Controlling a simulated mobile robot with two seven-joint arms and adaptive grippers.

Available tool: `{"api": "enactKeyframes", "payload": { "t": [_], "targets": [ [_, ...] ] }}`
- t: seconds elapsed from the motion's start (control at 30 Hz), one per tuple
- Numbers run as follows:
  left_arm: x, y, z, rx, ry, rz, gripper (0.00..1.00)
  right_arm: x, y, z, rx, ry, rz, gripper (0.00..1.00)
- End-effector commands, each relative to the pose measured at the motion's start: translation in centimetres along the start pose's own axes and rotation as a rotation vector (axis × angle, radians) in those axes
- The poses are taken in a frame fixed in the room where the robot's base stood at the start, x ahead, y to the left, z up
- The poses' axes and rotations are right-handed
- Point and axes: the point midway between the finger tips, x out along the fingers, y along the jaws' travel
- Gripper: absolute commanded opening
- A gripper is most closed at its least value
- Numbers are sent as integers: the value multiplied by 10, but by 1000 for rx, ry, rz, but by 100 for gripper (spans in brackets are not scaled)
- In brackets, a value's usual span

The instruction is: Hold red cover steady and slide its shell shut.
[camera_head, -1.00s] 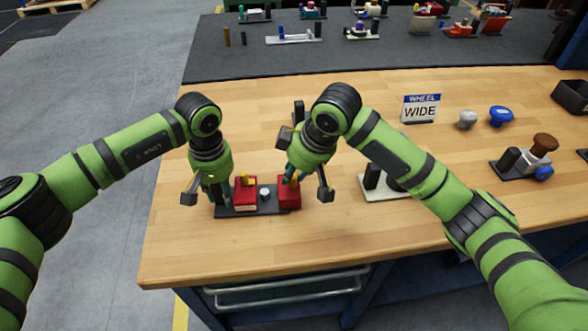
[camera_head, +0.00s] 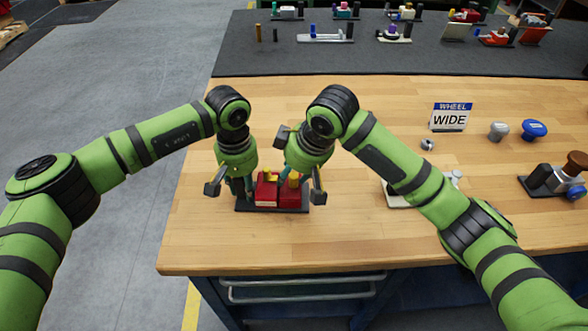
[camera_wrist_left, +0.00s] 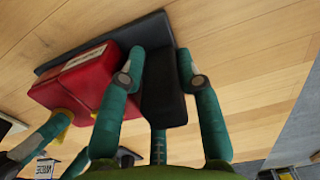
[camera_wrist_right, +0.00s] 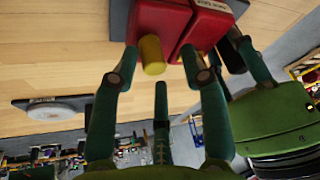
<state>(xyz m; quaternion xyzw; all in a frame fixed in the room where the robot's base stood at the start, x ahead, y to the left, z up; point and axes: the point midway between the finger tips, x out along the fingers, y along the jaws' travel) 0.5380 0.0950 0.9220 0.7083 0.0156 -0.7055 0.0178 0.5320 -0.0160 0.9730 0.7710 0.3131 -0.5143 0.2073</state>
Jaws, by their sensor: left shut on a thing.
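The red cover sits on a dark base plate (camera_head: 243,208) near the bench's front edge. Its left red block (camera_head: 266,197) has a pale label, and its right red shell (camera_head: 292,198) stands against it with no clear gap in the head view. My left gripper (camera_head: 239,190) is shut on the black block (camera_wrist_left: 163,88) at the base's left end, beside the red block (camera_wrist_left: 80,78). My right gripper (camera_head: 292,180) is at the right shell. In the right wrist view its fingers are apart, around the red shell (camera_wrist_right: 162,20) and a yellow peg (camera_wrist_right: 152,56). Finger contact there is unclear.
A "WHEEL WIDE" sign (camera_head: 450,117), a grey knob (camera_head: 498,131) and a blue knob (camera_head: 534,129) stand to the right. A pale plate (camera_head: 398,198) lies partly behind my right arm. Several assemblies stand on the dark mat (camera_head: 400,63) at the back.

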Motion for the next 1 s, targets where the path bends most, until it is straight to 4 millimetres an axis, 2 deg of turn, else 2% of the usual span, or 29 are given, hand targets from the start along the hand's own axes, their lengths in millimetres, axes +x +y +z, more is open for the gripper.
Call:
{"api": "enactKeyframes", "payload": {
  "t": [0.13,0.23,0.5,0.7,0.83,1.0],
  "targets": [
    [3,1,2,2,-6,3,0,-4,1,0,0,0,3,44],
    [3,1,2,2,-6,3,0,-15,2,0,0,1,5,44],
    [3,1,2,2,-6,2,0,-72,0,-1,-2,4,4,44],
    [3,1,2,2,-6,2,0,-106,-1,0,-1,2,3,44],
    [3,1,2,2,-6,2,0,-117,-1,0,-2,1,2,44],
    [3,1,2,2,-6,2,0,-121,-2,0,-1,0,1,44]
  ]
}}
